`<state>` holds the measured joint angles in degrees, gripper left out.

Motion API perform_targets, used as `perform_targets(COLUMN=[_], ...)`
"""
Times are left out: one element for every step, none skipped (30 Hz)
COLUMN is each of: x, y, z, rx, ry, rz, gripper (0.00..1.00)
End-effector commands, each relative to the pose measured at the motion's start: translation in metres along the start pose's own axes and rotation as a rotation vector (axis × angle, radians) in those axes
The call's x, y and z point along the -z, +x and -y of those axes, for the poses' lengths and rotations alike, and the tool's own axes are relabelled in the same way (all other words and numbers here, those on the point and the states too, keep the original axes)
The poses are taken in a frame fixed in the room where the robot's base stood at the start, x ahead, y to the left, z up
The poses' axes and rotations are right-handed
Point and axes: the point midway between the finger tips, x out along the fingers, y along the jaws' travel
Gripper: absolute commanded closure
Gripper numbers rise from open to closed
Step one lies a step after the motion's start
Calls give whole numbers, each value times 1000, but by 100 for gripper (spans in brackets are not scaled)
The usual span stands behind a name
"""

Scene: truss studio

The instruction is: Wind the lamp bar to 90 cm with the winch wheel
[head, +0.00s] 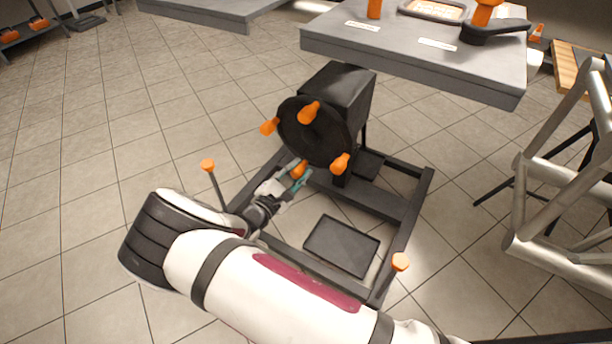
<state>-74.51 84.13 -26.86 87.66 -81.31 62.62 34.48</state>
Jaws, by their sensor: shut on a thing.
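The winch wheel (318,132) is a black disc with several orange knobs near its rim, on the front of a black winch housing (344,89). My gripper (298,176) is at the lower edge of the wheel, shut on the lowest orange knob (299,168). The other orange knobs point out at the upper left, top and lower right of the wheel. The lamp bar and any height scale cannot be made out in this view.
A grey table (420,62) stands behind. Silver truss (545,190) stands right. Tiled floor at left is clear.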

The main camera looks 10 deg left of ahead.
Motion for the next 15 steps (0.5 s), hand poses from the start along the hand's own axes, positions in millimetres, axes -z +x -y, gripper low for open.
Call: perform_targets(x=[3,4,6,6,7,8,9,10,10,11,11,12,12,12,12], y=[0,0,0,0,0,-1,-1,-1,-1,-1,-1,-1,-1,-1,-1], z=[-14,-16,-19,-21,-23,-25,-27,-28,-30,-32,-33,-35,-36,-36,-38], rx=[-17,-18,-18,-17,-17,-17,-17,-17,-18,-18,-18,-18,-18,-18,-18], ry=[45,69,98,120,139,165,182,199,219,233,246,261,271,280,291], rz=[-2,-4,-5,-5,-6,-7,-7,-8,-8,-9,-9,-10,-10,-10,-11], gripper=[100,100,100,100,100,100,100,100,100,100,100,100,100,100,100])
